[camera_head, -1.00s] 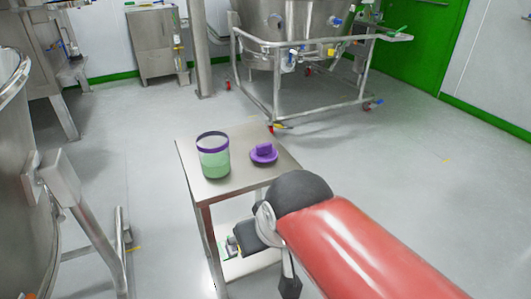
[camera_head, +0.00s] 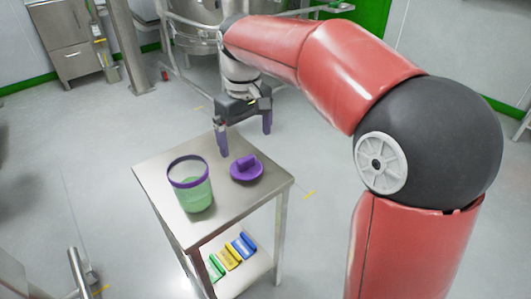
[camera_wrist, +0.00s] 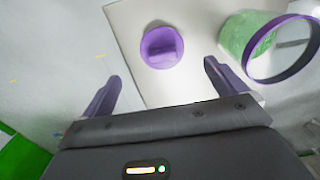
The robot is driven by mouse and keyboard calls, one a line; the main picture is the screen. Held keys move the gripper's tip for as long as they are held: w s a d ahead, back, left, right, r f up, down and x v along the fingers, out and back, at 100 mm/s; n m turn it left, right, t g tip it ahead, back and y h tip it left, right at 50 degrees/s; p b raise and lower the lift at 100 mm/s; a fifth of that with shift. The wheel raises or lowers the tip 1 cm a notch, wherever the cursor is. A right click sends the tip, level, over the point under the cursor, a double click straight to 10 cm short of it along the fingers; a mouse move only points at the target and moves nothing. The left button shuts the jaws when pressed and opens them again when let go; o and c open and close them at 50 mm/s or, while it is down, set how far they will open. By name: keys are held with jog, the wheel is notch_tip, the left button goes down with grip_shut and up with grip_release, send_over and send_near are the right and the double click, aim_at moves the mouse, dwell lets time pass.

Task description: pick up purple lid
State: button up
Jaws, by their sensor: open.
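The purple lid (camera_head: 246,168), a round disc with a raised grip block on top, lies on the small steel table (camera_head: 165,193), right of the jar. It also shows in the wrist view (camera_wrist: 162,48), beyond and between my fingertips. My gripper (camera_head: 245,140) is open and empty, above the far edge of the table and behind the lid, with its purple fingers pointing down. In the wrist view my gripper (camera_wrist: 160,72) shows both fingers spread, not touching the lid.
An open clear jar (camera_head: 190,184) with a purple rim and green contents stands left of the lid, close to it. Blue, yellow and green items (camera_head: 231,257) lie on the lower shelf. A large steel vessel (camera_head: 195,35) on a frame stands behind.

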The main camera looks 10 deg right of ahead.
aim_at(246, 158)
jog(key=shift+w+f, duration=0.15)
jog(key=shift+f, duration=0.25)
jog(key=f, duration=0.7)
jog(key=shift+a+b, duration=0.2)
jog(key=shift+b, duration=0.2)
jog(key=c, duration=1.1)
